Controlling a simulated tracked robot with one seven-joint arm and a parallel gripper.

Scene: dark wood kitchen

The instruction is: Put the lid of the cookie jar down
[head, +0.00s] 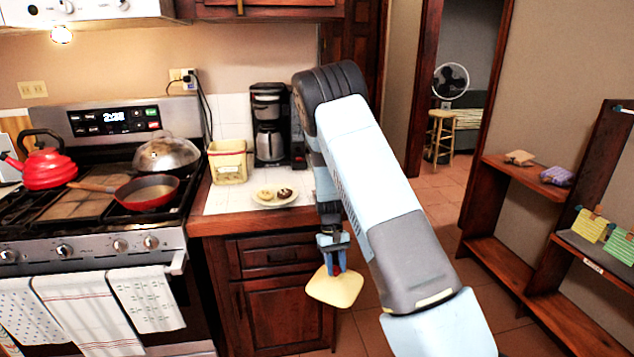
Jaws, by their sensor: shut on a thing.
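My gripper (333,260) points down in front of the lower cabinet, right of the counter's front edge. It is shut on a pale yellow, rounded-square lid (335,287), held below the counter's height and slightly tilted. The cookie jar (228,162), a pale yellow open-topped container, stands on the counter beside the stove. Its top shows no lid on it. The lid's grip point is partly hidden by my fingers.
A plate with cookies (275,204) sits near the counter's front edge. A coffee maker (270,125) stands behind it. The stove (95,215) holds a red kettle (48,168) and pans. Wooden shelves (525,178) stand at right.

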